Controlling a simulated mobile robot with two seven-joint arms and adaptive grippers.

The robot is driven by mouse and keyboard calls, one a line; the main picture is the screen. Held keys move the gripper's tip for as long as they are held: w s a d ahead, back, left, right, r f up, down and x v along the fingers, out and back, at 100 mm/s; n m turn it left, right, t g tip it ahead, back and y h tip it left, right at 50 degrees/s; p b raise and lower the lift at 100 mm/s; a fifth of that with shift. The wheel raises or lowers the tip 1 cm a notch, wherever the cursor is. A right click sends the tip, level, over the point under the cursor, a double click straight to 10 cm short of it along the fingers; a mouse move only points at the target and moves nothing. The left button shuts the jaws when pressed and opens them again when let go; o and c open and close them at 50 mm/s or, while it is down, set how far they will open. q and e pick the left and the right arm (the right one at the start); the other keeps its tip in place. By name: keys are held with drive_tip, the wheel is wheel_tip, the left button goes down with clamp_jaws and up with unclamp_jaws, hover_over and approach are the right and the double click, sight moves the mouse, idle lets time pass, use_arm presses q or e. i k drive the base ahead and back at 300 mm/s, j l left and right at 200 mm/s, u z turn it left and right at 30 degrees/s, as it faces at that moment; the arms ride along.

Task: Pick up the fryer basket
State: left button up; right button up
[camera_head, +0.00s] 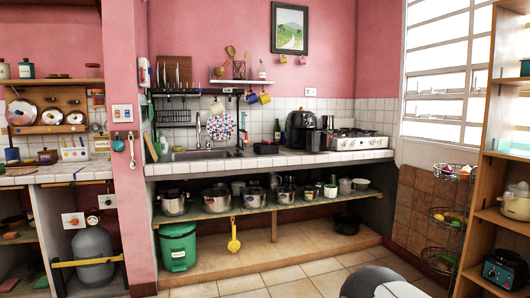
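A black appliance that looks like an air fryer (301,122) stands on the white-tiled counter, right of the sink and left of the stove. Its front part, which may be the fryer basket (312,140), faces the room. At this size I cannot make out the basket's handle or whether it is fully seated. Neither of my grippers is in view, and nothing is seen touching the appliance.
An open shelf (268,208) with several pots runs below the counter. A wire basket stand (452,214) and a wooden shelf (478,200) stand at the right. The tiled floor in front is mostly clear.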

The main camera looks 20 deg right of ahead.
sight(267, 147)
drive_tip(key=i+l+z, duration=0.15)
drive_tip(key=i, duration=0.3)
drive_tip(key=i+l+z, duration=0.1)
drive_tip(key=i+l, duration=0.15)
drive_tip(key=i, duration=0.2)
